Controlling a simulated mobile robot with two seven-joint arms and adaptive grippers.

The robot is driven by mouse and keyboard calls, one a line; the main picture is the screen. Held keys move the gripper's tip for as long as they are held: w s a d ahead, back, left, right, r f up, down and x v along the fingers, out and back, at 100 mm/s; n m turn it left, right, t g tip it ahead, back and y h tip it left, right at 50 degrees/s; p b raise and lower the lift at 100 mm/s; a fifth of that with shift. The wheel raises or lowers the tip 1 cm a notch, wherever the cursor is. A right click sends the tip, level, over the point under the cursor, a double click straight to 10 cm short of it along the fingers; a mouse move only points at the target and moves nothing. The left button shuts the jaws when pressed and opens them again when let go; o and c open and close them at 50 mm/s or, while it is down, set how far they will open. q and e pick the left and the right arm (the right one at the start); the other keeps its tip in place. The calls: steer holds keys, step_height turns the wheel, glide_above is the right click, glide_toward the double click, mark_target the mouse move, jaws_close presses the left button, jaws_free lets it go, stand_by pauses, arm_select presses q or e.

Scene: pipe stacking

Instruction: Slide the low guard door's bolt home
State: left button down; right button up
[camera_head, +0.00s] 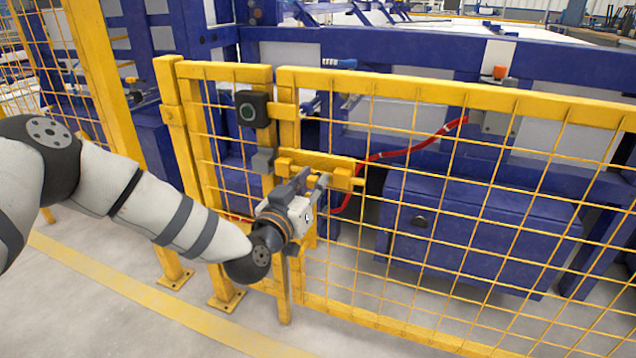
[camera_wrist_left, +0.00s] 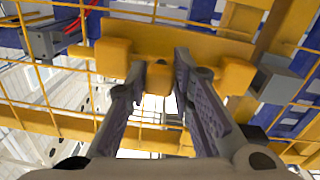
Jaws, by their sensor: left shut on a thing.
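The low yellow mesh guard has a wide right panel (camera_head: 450,100) and a narrow left panel (camera_head: 225,72). The yellow bolt plate (camera_head: 325,161) is on the wide panel near the gap between them; it also shows in the left wrist view (camera_wrist_left: 180,42). A grey block (camera_head: 263,161) on the narrow panel's post is beside the plate's left end; it also shows in the left wrist view (camera_wrist_left: 272,80). My left gripper (camera_head: 312,181) is shut on the bolt's yellow knob (camera_wrist_left: 158,79). Whether the bolt enters the grey block cannot be told. My right gripper is not in view.
Blue machine frames and a blue cabinet (camera_head: 480,225) stand behind the mesh. A red hose (camera_head: 415,145) runs behind it. The floor in front is clear, with a yellow line (camera_head: 160,300).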

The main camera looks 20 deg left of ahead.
mark_target(296, 171)
arm_select(q)
steer(key=a, duration=0.4)
steer(key=shift+a+p, duration=0.4)
steer(key=c, duration=1.4)
jaws_free()
steer(key=shift+a, duration=0.15)
steer(key=shift+o, duration=0.2)
steer(key=s, duration=1.2)
steer(key=shift+a, duration=0.3)
